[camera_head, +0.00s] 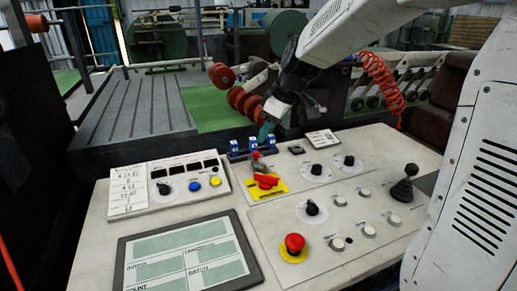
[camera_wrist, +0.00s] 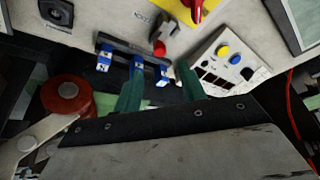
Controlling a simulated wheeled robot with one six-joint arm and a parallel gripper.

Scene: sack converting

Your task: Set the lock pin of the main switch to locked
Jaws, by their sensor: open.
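The main switch (camera_head: 267,182) is a red rotary handle on a yellow plate on the control desk. In the wrist view its red and yellow parts (camera_wrist: 200,10) are cut off at the top edge. A small red-capped pin (camera_head: 256,156), which looks like the lock pin, stands just behind the switch; it also shows in the wrist view (camera_wrist: 159,48). I cannot tell its setting. My gripper (camera_head: 265,130) has green fingers and hangs just behind the pin. In the wrist view the fingers (camera_wrist: 160,70) are apart and empty, with the pin beyond their tips.
A rail of blue-and-white blocks (camera_head: 236,148) sits at the desk's back edge, close to my fingers. A panel with blue and yellow buttons (camera_head: 170,187) lies left. A red emergency button (camera_head: 294,243), a screen (camera_head: 190,257) and a joystick (camera_head: 404,185) are also on the desk.

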